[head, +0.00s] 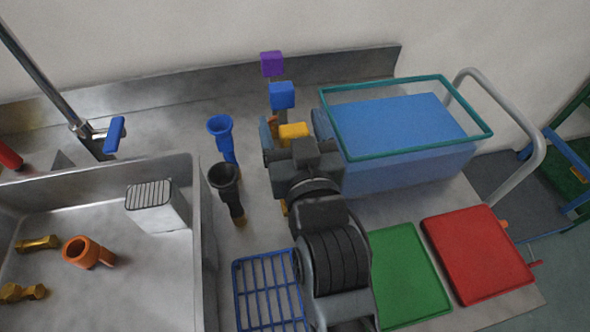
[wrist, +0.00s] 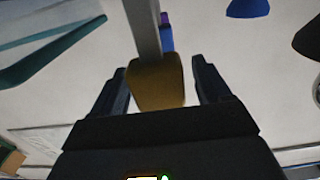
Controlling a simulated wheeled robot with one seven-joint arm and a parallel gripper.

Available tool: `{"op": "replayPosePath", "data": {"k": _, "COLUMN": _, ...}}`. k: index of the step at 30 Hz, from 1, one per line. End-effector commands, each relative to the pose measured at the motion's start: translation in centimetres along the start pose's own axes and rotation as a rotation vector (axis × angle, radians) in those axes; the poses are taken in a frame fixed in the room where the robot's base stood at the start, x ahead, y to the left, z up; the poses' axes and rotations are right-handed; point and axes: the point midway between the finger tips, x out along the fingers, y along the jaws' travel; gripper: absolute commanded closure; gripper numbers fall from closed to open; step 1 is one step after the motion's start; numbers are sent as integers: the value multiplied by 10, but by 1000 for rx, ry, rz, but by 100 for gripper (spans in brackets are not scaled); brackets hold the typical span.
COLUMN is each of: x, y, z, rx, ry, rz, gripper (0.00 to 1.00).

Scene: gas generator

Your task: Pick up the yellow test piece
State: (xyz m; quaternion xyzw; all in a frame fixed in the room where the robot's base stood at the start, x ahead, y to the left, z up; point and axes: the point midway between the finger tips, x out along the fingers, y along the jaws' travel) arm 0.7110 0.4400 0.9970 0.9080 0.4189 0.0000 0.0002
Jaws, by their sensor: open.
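The yellow test piece (head: 294,131) shows at the far end of my gripper (head: 292,146) in the head view, left of the blue bin. In the wrist view the yellow test piece (wrist: 157,85) sits between the two dark fingers of my gripper (wrist: 160,72). The fingers are apart, with a visible gap on each side of the piece. What the piece rests on is hidden.
A blue block (head: 282,95) and a purple block (head: 272,63) stand behind the yellow piece. Blue and black funnels (head: 220,128) (head: 224,180) are to the left. The blue bin (head: 400,130) with a teal rim is close on the right. A sink (head: 200,230) lies left.

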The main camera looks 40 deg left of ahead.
Motion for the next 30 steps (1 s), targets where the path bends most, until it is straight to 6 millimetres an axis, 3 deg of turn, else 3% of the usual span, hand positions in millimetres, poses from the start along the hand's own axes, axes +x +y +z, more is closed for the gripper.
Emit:
{"op": "replayPosePath", "data": {"k": 2, "x": 0, "y": 0, "z": 0, "rx": 0, "ry": 0, "rz": 0, "gripper": 23}}
{"op": "replayPosePath", "data": {"k": 5, "x": 0, "y": 0, "z": 0, "rx": 0, "ry": 0, "rz": 0, "gripper": 32}}
{"op": "replayPosePath", "data": {"k": 26, "x": -1, "y": 0, "z": 0, "rx": 0, "ry": 0, "rz": 0, "gripper": 99}}
{"op": "replayPosePath", "data": {"k": 30, "x": 0, "y": 0, "z": -1, "rx": 0, "ry": 2, "rz": 0, "gripper": 100}}
